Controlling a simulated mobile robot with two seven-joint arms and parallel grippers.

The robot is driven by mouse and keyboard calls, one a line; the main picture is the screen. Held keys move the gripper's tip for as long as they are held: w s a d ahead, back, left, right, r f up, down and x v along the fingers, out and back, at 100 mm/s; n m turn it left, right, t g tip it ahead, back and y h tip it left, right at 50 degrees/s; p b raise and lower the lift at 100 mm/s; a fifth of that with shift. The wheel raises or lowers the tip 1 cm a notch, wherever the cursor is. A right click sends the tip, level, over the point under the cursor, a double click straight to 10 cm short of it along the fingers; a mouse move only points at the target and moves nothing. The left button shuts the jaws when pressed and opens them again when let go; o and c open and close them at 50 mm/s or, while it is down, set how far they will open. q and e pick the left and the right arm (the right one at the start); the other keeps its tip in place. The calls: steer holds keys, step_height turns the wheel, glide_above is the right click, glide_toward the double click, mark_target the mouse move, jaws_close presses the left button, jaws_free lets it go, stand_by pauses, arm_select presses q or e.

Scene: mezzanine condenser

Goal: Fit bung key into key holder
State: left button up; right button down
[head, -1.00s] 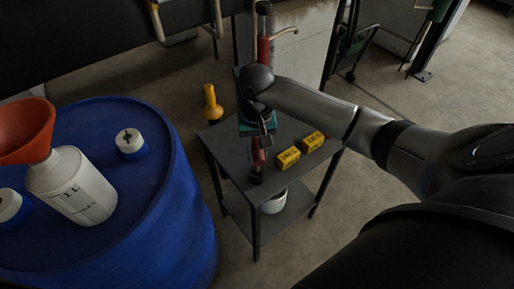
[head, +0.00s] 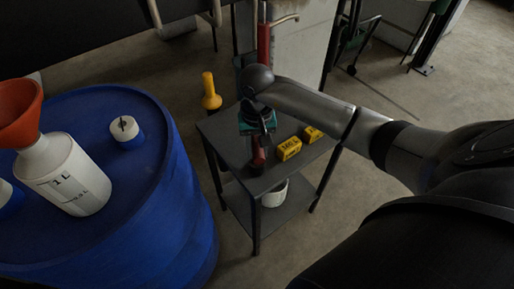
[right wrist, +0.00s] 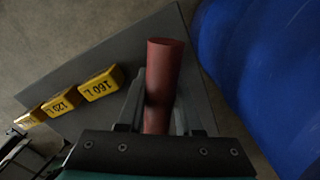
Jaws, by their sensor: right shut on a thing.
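The bung key (head: 259,155) has a red round bar and is held by my right gripper (head: 258,136) over the small grey table (head: 228,130). In the right wrist view the red bar (right wrist: 165,75) sits between the fingers of my right gripper (right wrist: 158,112), with one plain end showing. In the head view a small dark piece (head: 257,169) shows at the lower end of the red bar. I cannot tell whether it is the key holder or part of the key, or whether they touch. My left gripper is out of view.
Yellow blocks marked in litres (head: 289,148) stand on the table to the right. A white bucket (head: 273,193) is on the lower shelf. A blue drum (head: 170,220) with a white bottle (head: 72,180) and orange funnel (head: 17,112) is at left. A yellow object (head: 210,90) stands behind the table.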

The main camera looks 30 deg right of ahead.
steer(key=c, duration=1)
jaws_free()
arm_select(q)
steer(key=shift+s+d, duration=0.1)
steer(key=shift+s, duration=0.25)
arm_select(e)
steer(key=o, duration=0.5)
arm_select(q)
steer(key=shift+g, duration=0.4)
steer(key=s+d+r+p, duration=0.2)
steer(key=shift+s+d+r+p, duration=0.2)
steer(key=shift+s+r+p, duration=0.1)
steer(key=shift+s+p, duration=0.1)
arm_select(e)
step_height(320, 180, up, 15)
steer(key=shift+r, duration=0.15)
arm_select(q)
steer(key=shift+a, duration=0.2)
